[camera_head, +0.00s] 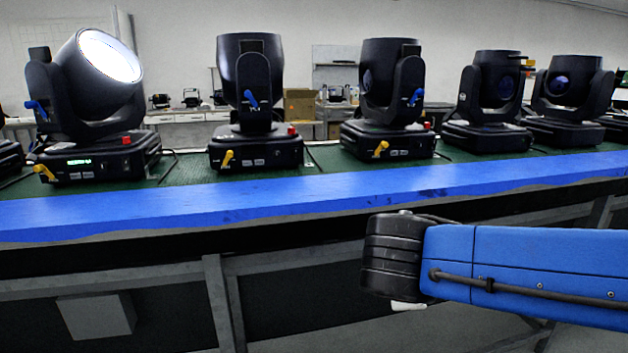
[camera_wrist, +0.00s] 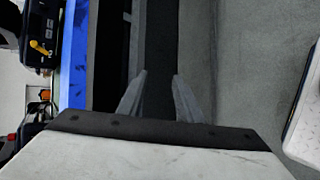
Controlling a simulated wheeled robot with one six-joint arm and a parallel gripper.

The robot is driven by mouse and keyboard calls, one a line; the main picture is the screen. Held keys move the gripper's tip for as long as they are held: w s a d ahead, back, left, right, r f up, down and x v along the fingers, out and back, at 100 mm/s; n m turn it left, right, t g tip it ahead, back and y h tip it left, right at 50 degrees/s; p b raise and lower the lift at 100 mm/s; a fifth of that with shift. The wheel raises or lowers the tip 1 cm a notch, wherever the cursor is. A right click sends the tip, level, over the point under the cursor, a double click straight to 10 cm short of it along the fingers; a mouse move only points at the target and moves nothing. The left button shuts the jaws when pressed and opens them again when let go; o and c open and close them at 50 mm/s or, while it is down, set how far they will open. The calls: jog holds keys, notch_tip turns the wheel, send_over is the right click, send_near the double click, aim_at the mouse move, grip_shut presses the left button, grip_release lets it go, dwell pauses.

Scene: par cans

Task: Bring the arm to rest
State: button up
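In the wrist view my gripper (camera_wrist: 160,97) shows its two grey fingers spread apart with nothing between them. It hangs in front of the blue-edged bench (camera_head: 300,196), over the grey floor side. In the head view my blue arm reaches in from the right, below and in front of the bench edge; the fingers are hidden there. Several black moving-head lights stand on the green bench top. The leftmost large one (camera_head: 90,85) has its lens lit and tilted up; the next to it (camera_head: 250,85) stands upright.
More lights stand to the right, including one in the middle (camera_head: 390,95) and one at far right (camera_head: 565,95). A grey box (camera_head: 97,315) is under the bench. Grey floor (camera_wrist: 255,70) is open beside the bench. A white-edged object (camera_wrist: 305,115) is at the wrist view's right.

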jog(key=s+d+f+m+g+y, duration=0.4)
jog(key=s+d+f+m, duration=0.7)
jog(key=m, duration=0.6)
jog(key=shift+s+d+f+g, duration=0.15)
jog(key=shift+s+d+g, duration=0.25)
jog(key=shift+s, duration=0.6)
dwell(0.7)
